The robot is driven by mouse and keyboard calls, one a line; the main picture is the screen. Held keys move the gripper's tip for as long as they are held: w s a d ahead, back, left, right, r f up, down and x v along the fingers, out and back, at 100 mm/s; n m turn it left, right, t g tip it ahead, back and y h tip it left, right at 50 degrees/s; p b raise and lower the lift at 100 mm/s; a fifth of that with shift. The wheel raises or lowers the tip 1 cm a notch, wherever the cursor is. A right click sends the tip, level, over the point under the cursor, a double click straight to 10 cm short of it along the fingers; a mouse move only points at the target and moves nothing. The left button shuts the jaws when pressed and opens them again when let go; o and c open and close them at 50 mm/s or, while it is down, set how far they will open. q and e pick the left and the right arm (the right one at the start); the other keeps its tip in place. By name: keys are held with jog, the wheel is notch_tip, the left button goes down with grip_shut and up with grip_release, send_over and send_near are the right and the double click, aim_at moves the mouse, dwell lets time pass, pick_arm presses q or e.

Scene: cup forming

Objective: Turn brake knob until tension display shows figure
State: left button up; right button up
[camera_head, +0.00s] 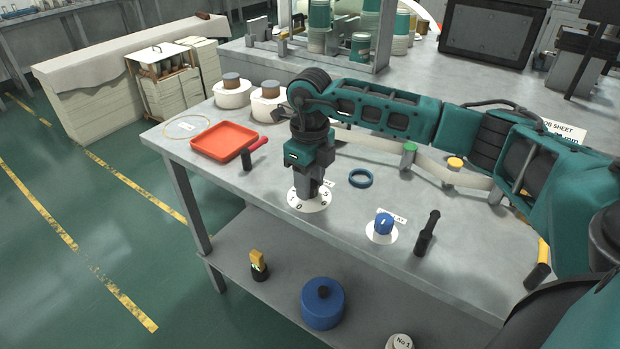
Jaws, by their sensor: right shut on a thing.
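My right gripper (311,192) points straight down over a round white dial plate (322,204) with dark figures on it, near the table's front edge. It is shut on the knob at the dial's centre, which the fingers hide. A small label beside it is partly covered, so I cannot read its name. A second knob, blue (384,222), stands free on a white disc to the right, also with a label. A dark screen (489,30) stands at the back right; no tension figure is readable. My left gripper is not in view.
A black-handled tool (427,232) lies right of the blue knob. A blue ring (361,178) lies behind the dial. A red tray (223,142) and a red-and-black tool (253,153) are at left. A pale strip (378,146) runs past a green-topped post (409,154).

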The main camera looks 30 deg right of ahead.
dwell(0.5)
jog(key=o, duration=1.1)
jog(key=shift+c, duration=0.2)
notch_tip(320, 180, up, 13)
